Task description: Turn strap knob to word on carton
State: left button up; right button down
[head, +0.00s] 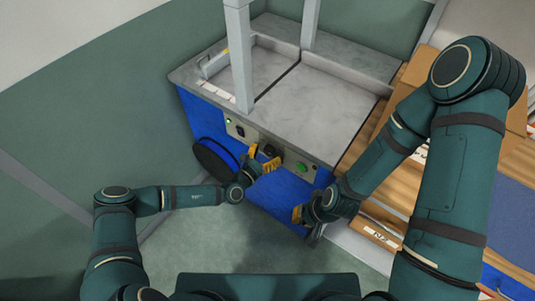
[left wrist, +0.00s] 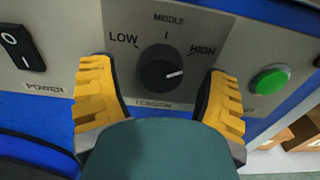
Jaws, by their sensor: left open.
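The black strap tension knob (left wrist: 158,70) is on the grey panel of the blue strapping machine, among the words LOW, MIDDLE and HIGH. Its white pointer line points right and slightly up, near the HIGH side. My left gripper (head: 261,160) is open at the panel. In the left wrist view its yellow fingers (left wrist: 162,76) stand on either side of the knob with gaps to it. My right gripper (head: 303,215) hangs in front of the machine's right end; its jaws are not clear. A brown carton (head: 515,112) is partly hidden behind my right arm; no word is readable on it.
A black power switch (left wrist: 22,46) is left of the knob and a green button (left wrist: 270,80) right of it. The grey machine top (head: 310,100) carries metal posts. A wooden table (head: 365,150) stands at the right.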

pick_arm(q)
jog(key=shift+w+d, duration=0.15)
jog(key=c, duration=1.2)
